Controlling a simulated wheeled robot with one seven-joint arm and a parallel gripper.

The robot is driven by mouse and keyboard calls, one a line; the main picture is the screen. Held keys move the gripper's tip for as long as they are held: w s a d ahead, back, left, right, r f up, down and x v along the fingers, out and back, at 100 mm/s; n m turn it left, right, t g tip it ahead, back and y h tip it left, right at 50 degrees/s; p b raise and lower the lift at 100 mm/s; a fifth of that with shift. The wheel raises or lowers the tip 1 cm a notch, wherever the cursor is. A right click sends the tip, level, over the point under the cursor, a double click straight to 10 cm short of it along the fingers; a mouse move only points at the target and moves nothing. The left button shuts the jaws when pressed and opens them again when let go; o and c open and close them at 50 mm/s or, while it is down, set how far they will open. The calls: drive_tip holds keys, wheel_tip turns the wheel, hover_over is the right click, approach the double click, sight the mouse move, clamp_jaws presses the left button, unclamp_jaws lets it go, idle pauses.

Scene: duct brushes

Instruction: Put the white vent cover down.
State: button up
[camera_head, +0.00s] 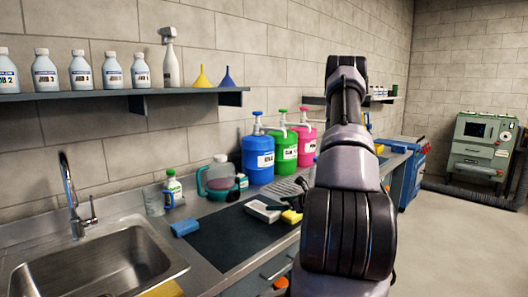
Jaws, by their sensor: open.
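A white block-like piece (263,211), which looks like the white vent cover, lies on the dark mat (225,238) on the counter. My gripper (291,199) shows as a dark shape just right of the white piece, partly hidden behind my own arm. It is open. I cannot tell whether its fingers touch the white piece. A grey slatted panel (287,187) lies just behind it on the counter.
A yellow block (291,217) sits right of the white piece, and a blue sponge (185,228) at the mat's left. Blue (258,158), green (283,150) and pink (305,145) pump containers stand behind. The sink (95,270) is at left. The mat's front middle is clear.

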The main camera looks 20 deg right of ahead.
drive_tip(key=s+a+r+n+g+y, duration=0.2)
drive_tip(key=s+a+r+n+g, duration=0.15)
drive_tip(key=a+r+n, duration=0.55)
drive_tip(key=s+a+r+n+g+y, duration=0.25)
drive_tip(key=s+a+r+n, duration=0.2)
drive_tip(key=a+r, duration=0.7)
drive_tip(key=s+r+n+h, duration=0.8)
drive_tip(key=s+r+n, duration=0.5)
drive_tip(key=s+r, duration=0.3)
drive_tip(key=s, duration=0.2)
drive_tip(key=shift+s+a+t, duration=0.15)
drive_tip(key=shift+s+t, duration=0.15)
drive_tip(key=shift+t, duration=0.1)
